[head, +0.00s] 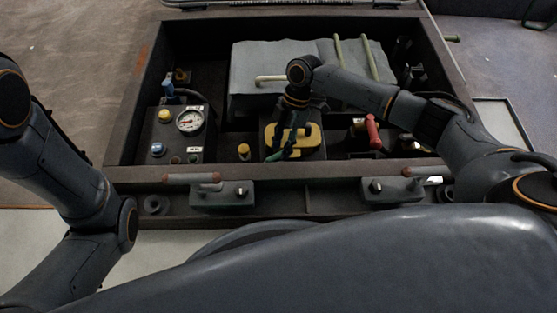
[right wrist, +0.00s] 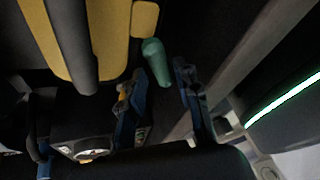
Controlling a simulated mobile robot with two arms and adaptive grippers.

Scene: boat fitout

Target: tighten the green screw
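The green screw (right wrist: 153,52) shows in the right wrist view as a rounded green peg beside a yellow part (right wrist: 115,30). My right gripper (right wrist: 161,72) is open, its two blue-grey fingers apart, with the lower end of the green peg between the tips. I see no clear contact on either side. In the head view my right gripper (head: 282,150) points down over a box with a yellow panel (head: 310,140), and the screw is largely hidden behind it. My left arm shows at the left, but its gripper is out of view.
The dark open compartment (head: 128,118) holds a gauge (head: 189,121), a yellow knob (head: 244,149), a red handle (head: 373,132) and a grey block (head: 250,62) with pale rods. Two latches (head: 222,194) sit on its front rim. Floor lies clear at the left.

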